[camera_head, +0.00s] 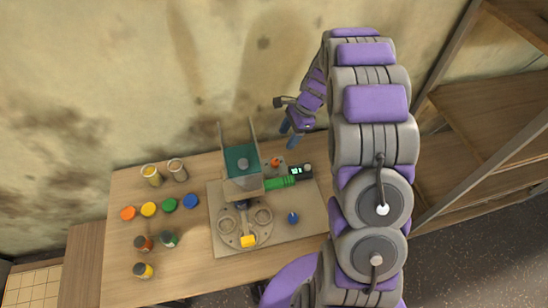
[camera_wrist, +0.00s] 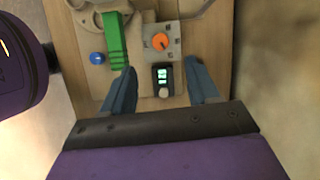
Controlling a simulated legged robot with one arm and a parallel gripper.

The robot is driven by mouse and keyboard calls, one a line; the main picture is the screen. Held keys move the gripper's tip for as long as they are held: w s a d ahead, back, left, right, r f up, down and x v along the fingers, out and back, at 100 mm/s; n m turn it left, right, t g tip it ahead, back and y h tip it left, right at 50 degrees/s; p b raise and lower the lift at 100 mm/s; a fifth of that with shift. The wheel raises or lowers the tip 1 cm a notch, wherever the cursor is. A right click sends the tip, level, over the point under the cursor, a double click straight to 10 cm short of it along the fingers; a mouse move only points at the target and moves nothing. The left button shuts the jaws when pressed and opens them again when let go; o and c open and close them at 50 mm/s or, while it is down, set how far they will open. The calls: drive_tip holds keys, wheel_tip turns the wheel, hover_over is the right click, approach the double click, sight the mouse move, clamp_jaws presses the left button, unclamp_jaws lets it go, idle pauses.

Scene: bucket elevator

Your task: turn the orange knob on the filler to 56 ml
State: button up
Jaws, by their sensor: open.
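The orange knob (camera_wrist: 160,41) sits on a grey block on the filler's base board, in the wrist view. The filler (camera_head: 243,170) has a teal-topped hopper and a green part (camera_head: 280,183). My gripper (camera_wrist: 160,88) is open and empty, its blue fingers spread on either side of the display in the picture. The knob lies beyond the fingertips, apart from them.
A blue knob (camera_head: 293,217) stands on the board (camera_head: 308,207). Left on the table (camera_head: 195,263) are several coloured lids, two open jars (camera_head: 152,174) and several small capped jars. A wall stands behind the table; shelving (camera_head: 490,120) rises at the right.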

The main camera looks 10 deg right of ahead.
hover_over(275, 161)
drive_tip(key=d, duration=0.3)
wheel_tip(275, 161, down, 8)
drive_tip(key=shift+s+f+b, duration=0.1)
drive_tip(key=shift+f+b, duration=0.05)
drive_tip(key=shift+b, duration=0.3)
drive_tip(key=x, duration=0.2)
drive_tip(key=a+x, duration=0.1)
drive_tip(key=x, duration=0.2)
drive_tip(key=shift+a, duration=0.1)
drive_tip(key=shift+d+r, duration=0.2)
drive_tip(key=shift+d, duration=0.3)
drive_tip(key=shift+c, duration=1.1)
drive_tip(key=shift+a, duration=0.3)
drive_tip(key=c, duration=0.8)
